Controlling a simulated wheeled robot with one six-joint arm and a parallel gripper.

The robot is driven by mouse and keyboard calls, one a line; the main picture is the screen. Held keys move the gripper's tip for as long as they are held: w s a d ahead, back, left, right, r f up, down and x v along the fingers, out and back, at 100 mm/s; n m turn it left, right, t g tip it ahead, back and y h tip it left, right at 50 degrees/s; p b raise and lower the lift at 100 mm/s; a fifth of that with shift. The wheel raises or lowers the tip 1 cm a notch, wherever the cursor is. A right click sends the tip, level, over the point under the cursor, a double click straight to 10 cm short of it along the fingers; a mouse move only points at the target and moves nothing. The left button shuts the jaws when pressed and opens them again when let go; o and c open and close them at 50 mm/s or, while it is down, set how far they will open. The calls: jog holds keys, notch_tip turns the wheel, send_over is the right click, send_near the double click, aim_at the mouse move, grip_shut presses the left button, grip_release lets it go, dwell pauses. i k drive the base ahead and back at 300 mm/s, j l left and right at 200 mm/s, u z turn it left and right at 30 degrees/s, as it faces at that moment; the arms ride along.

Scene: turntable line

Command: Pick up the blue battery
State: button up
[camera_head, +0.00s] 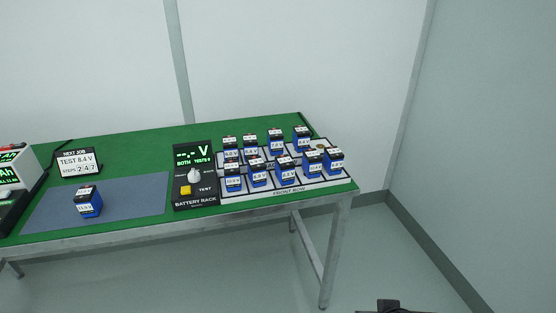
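A blue battery (88,208) with a dark top and a white label stands alone on the grey-blue mat (135,203) at the left of the green table. Several more blue batteries with white voltage labels stand in two rows on the white battery rack (318,183) at the right, such as a front-row battery (233,184) and a back-row battery (301,142). A dark piece, apparently the end of my arm with my gripper (392,306), is cut off at the bottom edge. It is well apart from the table and batteries; its fingers are not visible.
The rack's black control panel (194,178) has a knob and a yellow button. A card (78,162) reading "TEST 8.4 V" stands behind the mat. A device with green displays (12,170) is at the left edge. The floor (220,285) before the table is clear.

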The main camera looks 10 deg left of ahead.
aim_at(88, 200)
jog(key=u, duration=1.9)
